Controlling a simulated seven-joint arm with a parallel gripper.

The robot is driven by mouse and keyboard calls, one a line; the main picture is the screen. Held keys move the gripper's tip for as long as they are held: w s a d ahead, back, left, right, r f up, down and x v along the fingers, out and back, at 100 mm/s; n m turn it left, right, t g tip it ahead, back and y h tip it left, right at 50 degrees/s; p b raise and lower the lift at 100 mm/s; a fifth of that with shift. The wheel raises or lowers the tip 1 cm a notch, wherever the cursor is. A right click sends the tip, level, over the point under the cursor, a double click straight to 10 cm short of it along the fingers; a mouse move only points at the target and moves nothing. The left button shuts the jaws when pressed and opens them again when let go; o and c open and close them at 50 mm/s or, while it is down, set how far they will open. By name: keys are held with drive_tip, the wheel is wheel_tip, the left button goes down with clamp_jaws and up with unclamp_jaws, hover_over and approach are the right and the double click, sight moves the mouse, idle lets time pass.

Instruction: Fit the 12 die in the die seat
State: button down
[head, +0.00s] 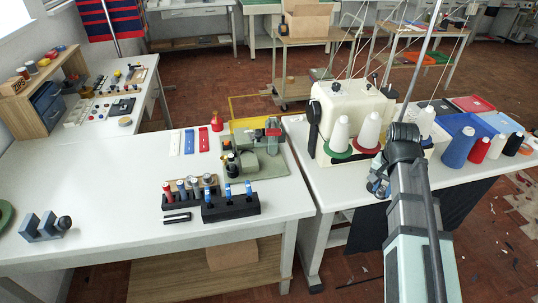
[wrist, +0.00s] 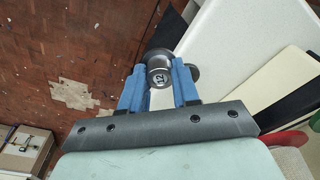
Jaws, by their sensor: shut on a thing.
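My gripper (wrist: 159,82) has blue fingers and is shut on a grey metal die marked 12 (wrist: 158,74), which shows in the wrist view. The die's round end faces the wrist camera, and a darker round part shows just behind it. In the head view my gripper (head: 378,187) is by the front edge of the right table, beside the cream sewing machine; the die is too small to make out there. A green press (head: 258,152) stands on the left table, away from my gripper. I cannot make out the die seat for certain.
A dark rack with small cylinders (head: 190,192) and a black rack with blue-topped tools (head: 230,206) stand before the press. The cream machine (head: 350,112), white cones (head: 369,130) and a blue cone (head: 457,147) crowd the right table. The left table's middle is clear.

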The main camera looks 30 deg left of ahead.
drive_tip(key=s+a+r+m, duration=0.2)
drive_tip(key=s+a, duration=0.4)
drive_tip(key=a, duration=0.5)
drive_tip(key=s+a+r+m, duration=0.25)
drive_tip(key=s+a, duration=0.25)
drive_tip(key=a, duration=0.7)
drive_tip(key=s+a+r+m, duration=0.1)
drive_tip(key=s+a+r, duration=0.2)
drive_tip(key=s+a, duration=0.55)
drive_tip(key=m, duration=0.2)
hover_over(246, 145)
drive_tip(key=s+d, duration=0.2)
wheel_tip(246, 145, down, 4)
drive_tip(key=f, duration=0.1)
drive_tip(key=shift+h, duration=0.4)
drive_tip(key=shift+s+f, duration=0.15)
drive_tip(key=shift+f, duration=2.05)
drive_tip(key=shift+s+f, duration=0.1)
drive_tip(key=shift+f, duration=2.05)
drive_tip(key=shift+f, duration=0.1)
drive_tip(key=c, duration=1.1)
unclamp_jaws()
